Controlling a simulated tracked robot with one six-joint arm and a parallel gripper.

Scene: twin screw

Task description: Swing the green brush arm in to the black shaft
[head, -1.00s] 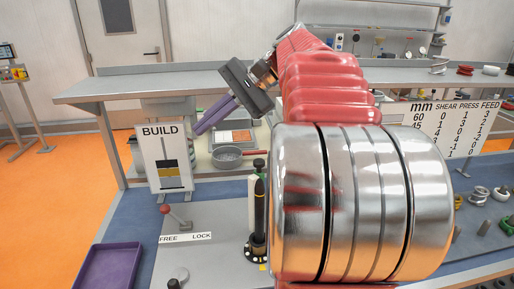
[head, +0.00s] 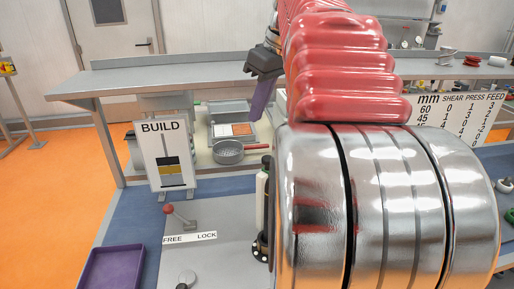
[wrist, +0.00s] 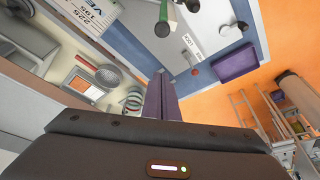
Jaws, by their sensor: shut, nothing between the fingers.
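My gripper (head: 256,116) is shut and empty, its purple fingers pointing down in front of the back shelf in the head view. In the wrist view its fingertips (wrist: 162,76) are together, well apart from the fixture. A dark green upright part (wrist: 163,10) with a dark round end, seemingly the brush arm, stands at the top of the wrist view. A dark knob-like end (wrist: 193,5), possibly the black shaft, is just right of it. In the head view a pale and dark green upright part (head: 262,200) shows beside my arm, which hides most of the fixture.
A red-knobbed lever (head: 168,209) stands by the FREE/LOCK label (head: 190,238). A purple tray (head: 112,268) is at the lower left. The BUILD sign (head: 165,155) and a mesh basket (head: 229,151) stand farther back. The grey plate between lever and fixture is clear.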

